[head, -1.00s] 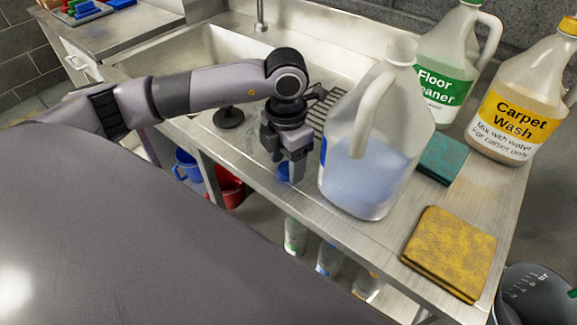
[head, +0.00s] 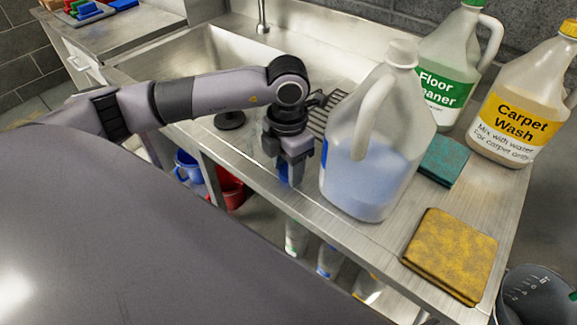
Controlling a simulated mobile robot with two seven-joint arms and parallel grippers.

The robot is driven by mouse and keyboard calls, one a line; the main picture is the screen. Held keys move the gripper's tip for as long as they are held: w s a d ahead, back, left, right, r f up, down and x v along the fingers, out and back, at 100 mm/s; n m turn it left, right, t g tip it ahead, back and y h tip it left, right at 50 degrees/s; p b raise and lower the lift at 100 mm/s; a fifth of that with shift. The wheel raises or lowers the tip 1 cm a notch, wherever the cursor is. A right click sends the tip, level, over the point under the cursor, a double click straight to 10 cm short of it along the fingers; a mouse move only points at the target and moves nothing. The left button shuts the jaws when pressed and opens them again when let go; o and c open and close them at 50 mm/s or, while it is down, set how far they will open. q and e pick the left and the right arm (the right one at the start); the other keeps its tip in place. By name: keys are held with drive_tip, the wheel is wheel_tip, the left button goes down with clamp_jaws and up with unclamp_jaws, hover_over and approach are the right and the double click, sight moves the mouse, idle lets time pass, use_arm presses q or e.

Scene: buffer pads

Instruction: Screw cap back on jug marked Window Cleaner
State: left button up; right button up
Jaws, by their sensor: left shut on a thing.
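The translucent jug (head: 370,165) with pale blue liquid stands upright on the steel counter. Its neck (head: 402,53) is pale and bare, with no coloured cap on it. Only a blue sliver of its label (head: 324,152) shows at its left side, so its words cannot be read. My left gripper (head: 291,172) points down just left of the jug, near the counter's front edge, well below the neck's height in the picture. It is shut on a small blue thing, apparently the cap (head: 284,170), mostly hidden by the fingers. My right gripper is not in view.
A Floor Cleaner jug (head: 440,90) and a Carpet Wash jug (head: 510,125) stand behind to the right. A teal pad (head: 443,162) and a yellow pad (head: 450,250) lie right of the jug. The sink (head: 205,60) is behind my arm. Blue and red buckets (head: 228,190) sit below.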

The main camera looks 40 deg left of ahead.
use_arm(q)
wheel_tip(320, 180, up, 20)
drive_tip(key=p, duration=0.1)
idle(0.4)
idle(0.3)
